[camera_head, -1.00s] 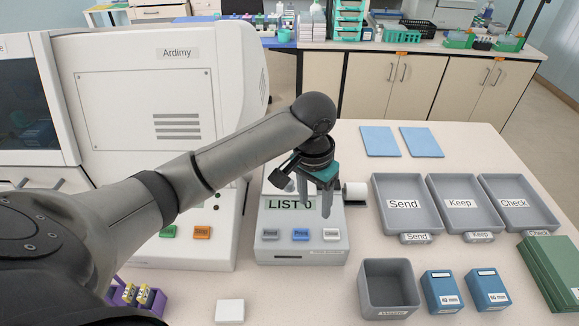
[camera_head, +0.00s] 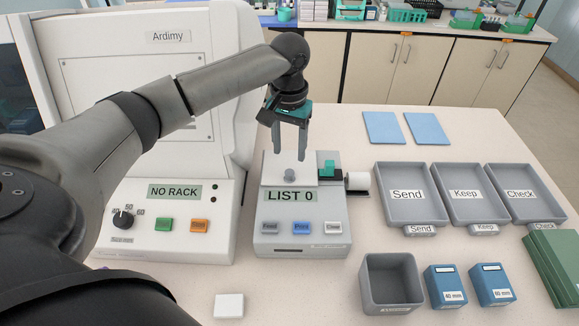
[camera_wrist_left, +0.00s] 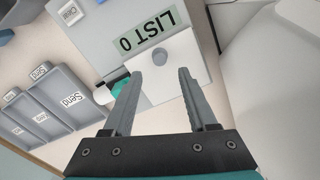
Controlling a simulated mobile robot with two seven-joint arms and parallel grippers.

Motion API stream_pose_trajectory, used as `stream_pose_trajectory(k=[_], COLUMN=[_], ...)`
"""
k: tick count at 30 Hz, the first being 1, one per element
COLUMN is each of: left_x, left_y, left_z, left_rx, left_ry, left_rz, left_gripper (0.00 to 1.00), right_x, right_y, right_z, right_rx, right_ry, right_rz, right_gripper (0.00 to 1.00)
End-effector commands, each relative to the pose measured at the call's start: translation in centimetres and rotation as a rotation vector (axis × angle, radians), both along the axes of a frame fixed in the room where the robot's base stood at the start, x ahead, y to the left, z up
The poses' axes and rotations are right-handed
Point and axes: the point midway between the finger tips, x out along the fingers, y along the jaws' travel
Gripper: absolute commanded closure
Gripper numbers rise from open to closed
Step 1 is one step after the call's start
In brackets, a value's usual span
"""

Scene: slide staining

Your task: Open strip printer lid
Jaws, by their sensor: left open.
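The strip printer (camera_head: 301,237) is a light grey box with a "LIST 0" display (camera_head: 291,196) and Feed, Print and Clear buttons. Its lid (camera_head: 272,169) is a pale panel on top with a round grey knob (camera_head: 290,174); it looks shut. The knob also shows in the left wrist view (camera_wrist_left: 160,56). My left gripper (camera_head: 290,156) is open and empty, fingers pointing down just above and behind the knob. In the left wrist view the knob lies between the lines of the two fingers (camera_wrist_left: 156,78), not clasped. My right gripper is not in view.
A white paper roll (camera_head: 358,181) and a green part (camera_head: 327,168) sit at the printer's right. The Ardimy machine (camera_head: 150,226) stands close on the left. Grey trays (camera_head: 410,217) and a grey bin (camera_head: 372,304) are to the right. A white block (camera_head: 229,305) lies in front.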

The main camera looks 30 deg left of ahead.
Motion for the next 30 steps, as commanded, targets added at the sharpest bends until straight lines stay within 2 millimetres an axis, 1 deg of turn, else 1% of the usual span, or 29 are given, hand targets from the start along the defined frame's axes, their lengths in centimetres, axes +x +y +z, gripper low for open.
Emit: stream_pose_trajectory(k=[1,3,6,9,12,15,23,30], left_x=[-0.1,-0.1,-0.1,0.0,0.0,0.0,0.0,0.0], left_y=[0.0,0.0,0.0,0.0,0.0,0.0,0.0,0.0], left_z=[-1.3,-2.7,-4.4,-5.7,-6.4,-6.8,-6.9,-6.9], left_rx=[0.0,0.001,0.001,0.0,0.001,0.0,0.0,0.0], left_ry=[0.005,0.003,0.003,0.002,0.0,-0.001,-0.001,-0.001], left_rz=[0.001,0.001,0.001,-0.001,-0.001,-0.001,-0.001,-0.001], left_gripper=[0.42,0.42,0.42,0.42,0.42,0.42,0.42,0.69], right_x=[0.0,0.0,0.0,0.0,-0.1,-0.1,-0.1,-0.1], right_y=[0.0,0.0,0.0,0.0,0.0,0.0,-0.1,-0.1], right_z=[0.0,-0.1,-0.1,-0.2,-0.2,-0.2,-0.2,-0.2], right_rx=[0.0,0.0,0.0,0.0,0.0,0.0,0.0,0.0], right_ry=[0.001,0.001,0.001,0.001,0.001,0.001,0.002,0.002], right_rz=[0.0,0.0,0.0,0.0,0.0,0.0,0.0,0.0], right_gripper=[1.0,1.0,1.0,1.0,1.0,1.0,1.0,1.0])
